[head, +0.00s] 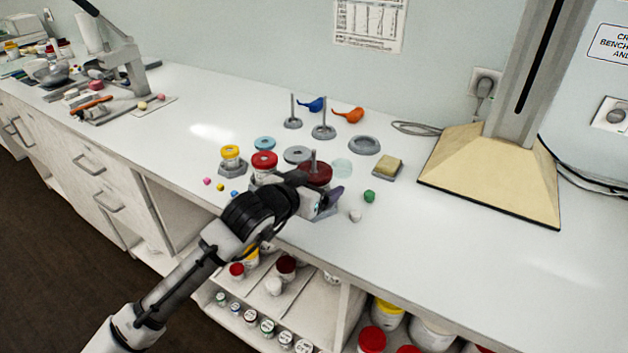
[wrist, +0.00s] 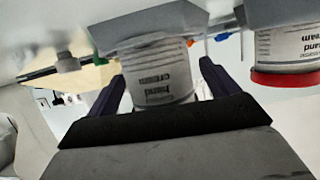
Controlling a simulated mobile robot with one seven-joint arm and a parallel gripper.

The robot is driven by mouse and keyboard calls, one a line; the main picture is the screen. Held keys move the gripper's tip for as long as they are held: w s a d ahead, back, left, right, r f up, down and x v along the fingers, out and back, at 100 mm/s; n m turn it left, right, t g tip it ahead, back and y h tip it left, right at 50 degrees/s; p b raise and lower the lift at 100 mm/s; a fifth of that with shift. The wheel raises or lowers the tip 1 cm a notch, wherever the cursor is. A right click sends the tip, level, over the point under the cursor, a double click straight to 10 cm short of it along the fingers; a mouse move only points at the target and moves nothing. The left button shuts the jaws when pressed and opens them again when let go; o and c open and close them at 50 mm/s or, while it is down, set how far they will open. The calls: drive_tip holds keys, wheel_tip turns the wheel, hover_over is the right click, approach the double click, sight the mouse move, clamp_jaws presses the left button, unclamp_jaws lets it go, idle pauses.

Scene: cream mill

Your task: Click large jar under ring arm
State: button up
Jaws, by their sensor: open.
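A jar with a dark red lid (head: 318,173) stands at the bench's front edge; my gripper hides much of its body. My gripper (head: 322,203) is open there. In the wrist view, which looks upside down, a white jar labelled hand cream (wrist: 158,78) is between my open fingers, on a grey base (wrist: 150,28); I cannot tell whether they touch it. A red-lidded jar (head: 264,162) stands just left of my gripper; a red-lidded jar also shows in the wrist view (wrist: 290,50). A grey angled arm on a stand (head: 125,60) is at the far left; I cannot tell whether it is the ring arm.
A yellow-lidded jar (head: 231,157), a blue ring (head: 264,143), grey rings (head: 365,145) and upright posts (head: 324,118) crowd the bench. A green piece (head: 369,196) lies to the right. The bench's right front is clear.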

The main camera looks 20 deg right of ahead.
sight(313, 172)
drive_tip(key=shift+w+d, duration=0.1)
drive_tip(key=shift+d, duration=0.05)
drive_tip(key=shift+c, duration=0.2)
drive_tip(key=c, duration=1.1)
drive_tip(key=shift+r+p, duration=0.65)
drive_tip(key=shift+r, duration=0.3)
drive_tip(key=shift+r, duration=0.15)
drive_tip(key=shift+r+p, duration=0.4)
drive_tip(key=shift+r, duration=0.1)
drive_tip(key=shift+r, duration=0.15)
